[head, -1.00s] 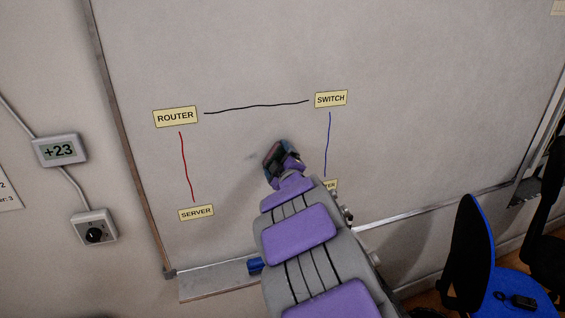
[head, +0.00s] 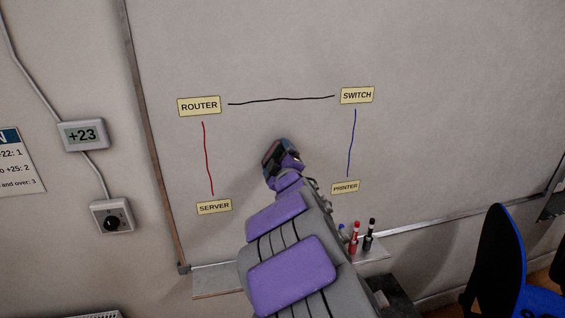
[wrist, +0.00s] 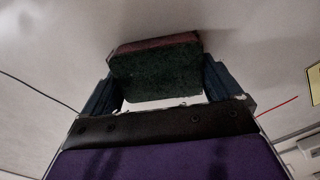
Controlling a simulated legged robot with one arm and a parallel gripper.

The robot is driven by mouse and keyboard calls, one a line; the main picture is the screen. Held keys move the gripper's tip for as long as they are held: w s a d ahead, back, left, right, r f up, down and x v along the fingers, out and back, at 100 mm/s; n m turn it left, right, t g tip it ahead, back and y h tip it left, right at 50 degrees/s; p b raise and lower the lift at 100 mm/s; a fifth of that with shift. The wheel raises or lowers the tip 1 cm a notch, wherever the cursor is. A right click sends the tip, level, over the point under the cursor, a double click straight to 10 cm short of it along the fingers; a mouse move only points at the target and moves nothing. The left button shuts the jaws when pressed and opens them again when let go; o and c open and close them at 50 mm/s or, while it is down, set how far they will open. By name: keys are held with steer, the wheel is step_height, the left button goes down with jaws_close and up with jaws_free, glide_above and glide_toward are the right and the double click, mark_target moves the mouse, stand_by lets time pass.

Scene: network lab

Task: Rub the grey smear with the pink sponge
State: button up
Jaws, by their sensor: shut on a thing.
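My gripper (head: 282,156) is at the whiteboard (head: 440,140), between the red line and the blue line and below the black line. In the wrist view my gripper (wrist: 160,84) has its two blue-grey fingers shut on the sponge (wrist: 157,70). The sponge shows a dark green face, with a pink layer along its far edge on the board side. It looks up against the board, but I cannot tell how firmly it touches. I see no grey smear on the bare board around my gripper; the patch behind gripper and sponge is hidden.
Labels ROUTER (head: 199,106), SWITCH (head: 357,95), SERVER (head: 214,206) and PRINTER (head: 345,187) surround my gripper, joined by drawn lines. Markers (head: 361,238) stand on the tray (head: 215,281) below. A thermostat display (head: 83,135) and dial (head: 112,217) are left; a blue chair (head: 500,260) is lower right.

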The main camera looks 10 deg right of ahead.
mark_target(262, 154)
steer(key=shift+w+a+f+b, duration=0.1)
steer(key=shift+a+b, duration=0.8)
steer(key=shift+a, duration=0.3)
steer(key=shift+a+b, duration=0.45)
steer(key=shift+a, duration=0.3)
steer(key=shift+r, duration=0.2)
steer(key=shift+s+f, duration=0.1)
steer(key=shift+s, duration=2.85)
steer(key=shift+s, duration=0.1)
steer(key=s, duration=0.2)
steer(key=shift+s+b, duration=0.4)
steer(key=shift+w, duration=0.1)
